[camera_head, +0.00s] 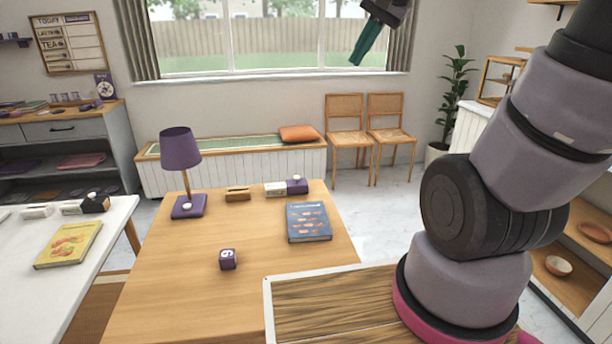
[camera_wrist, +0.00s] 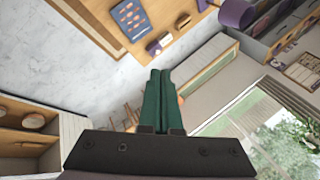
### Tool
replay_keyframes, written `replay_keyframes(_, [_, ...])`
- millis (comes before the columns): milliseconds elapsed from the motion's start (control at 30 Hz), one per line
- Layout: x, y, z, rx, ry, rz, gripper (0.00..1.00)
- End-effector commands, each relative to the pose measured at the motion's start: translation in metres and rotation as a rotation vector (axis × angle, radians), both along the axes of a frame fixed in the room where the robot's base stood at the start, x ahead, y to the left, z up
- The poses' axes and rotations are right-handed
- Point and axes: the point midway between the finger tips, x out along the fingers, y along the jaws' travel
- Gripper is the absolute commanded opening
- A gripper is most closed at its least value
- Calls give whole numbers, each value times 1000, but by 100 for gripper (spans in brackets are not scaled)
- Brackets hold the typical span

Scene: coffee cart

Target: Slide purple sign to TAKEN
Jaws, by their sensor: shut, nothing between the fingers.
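The purple sign (camera_head: 297,186) is a small purple block with a pale knob on top, at the back of the wooden table (camera_head: 180,265). It sits at the right end of a white strip (camera_head: 275,189), whose left part is bare; its lettering is too small to read. In the wrist view the purple sign (camera_wrist: 154,47) and the white strip (camera_wrist: 165,39) show beyond the fingers. My gripper (camera_head: 357,61) has green fingers that are shut and empty, high up before the window, well apart from the sign. The fingers (camera_wrist: 160,72) lie together in the wrist view.
On the wooden table stand a purple lamp (camera_head: 181,150), a wooden block (camera_head: 238,194), a blue book (camera_head: 309,222) and a purple cube (camera_head: 228,259). A white table (camera_head: 95,255) at left holds a black sign (camera_head: 96,203) and a yellow book (camera_head: 69,244).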

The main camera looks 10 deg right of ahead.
Motion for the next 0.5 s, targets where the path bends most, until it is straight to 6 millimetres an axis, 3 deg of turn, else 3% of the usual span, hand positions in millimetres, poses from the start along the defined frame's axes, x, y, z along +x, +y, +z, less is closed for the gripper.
replay_keyframes(33, [21,0,-6,35,36,-34,0])
replay_keyframes(267, [107,0,-37,204,170,-204,0])
replay_keyframes(500, [193,-7,-96,370,310,-394,0])
